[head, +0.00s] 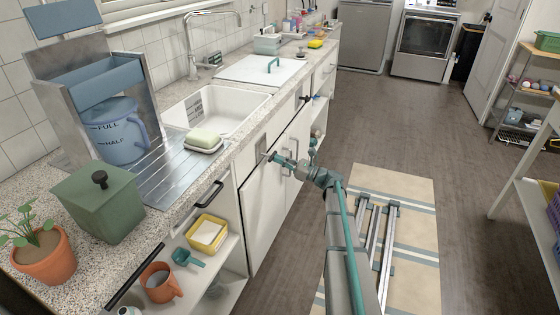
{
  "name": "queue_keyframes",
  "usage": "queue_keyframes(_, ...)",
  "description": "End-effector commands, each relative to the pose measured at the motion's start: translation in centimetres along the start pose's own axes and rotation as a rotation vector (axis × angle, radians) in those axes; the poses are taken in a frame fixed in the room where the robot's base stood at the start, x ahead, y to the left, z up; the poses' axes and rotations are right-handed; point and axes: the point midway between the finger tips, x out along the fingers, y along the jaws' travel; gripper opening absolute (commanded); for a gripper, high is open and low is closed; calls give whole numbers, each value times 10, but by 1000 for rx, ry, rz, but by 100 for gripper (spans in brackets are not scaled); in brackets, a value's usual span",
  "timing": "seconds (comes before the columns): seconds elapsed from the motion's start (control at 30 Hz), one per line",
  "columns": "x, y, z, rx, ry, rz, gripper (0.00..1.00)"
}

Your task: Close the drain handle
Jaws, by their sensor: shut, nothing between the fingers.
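My gripper (268,156) is at the end of my grey and teal arm, in front of the white cabinet front below the sink. It is shut and empty. Its tips are close to a grey panel (261,142) on that front; I cannot tell whether they touch. I cannot make out for certain which part is the drain handle. A small dark handle (304,99) sits on the front farther along, under the white lid. The lid (250,68) has a teal handle (272,64) and lies flat. My wrist partly covers the cabinet front.
A white sink (222,108) is set in the speckled counter. A soap bar (203,138), a blue jug (113,130) and a green canister (100,203) stand nearby. Open shelves below hold a yellow box (208,233) and an orange mug (160,282).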

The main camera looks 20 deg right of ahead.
Motion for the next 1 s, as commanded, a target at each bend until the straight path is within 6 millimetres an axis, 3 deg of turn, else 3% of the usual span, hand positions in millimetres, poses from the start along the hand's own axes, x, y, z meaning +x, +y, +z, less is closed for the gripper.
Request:
queue_keyframes(0.27, -27, 3, 1, 2, -1, 4, 0)
queue_keyframes(0.7, -113, 2, 0, 2, -1, 5, 0)
queue_keyframes(1.0, -135, 2, -1, 2, -1, 7, 0)
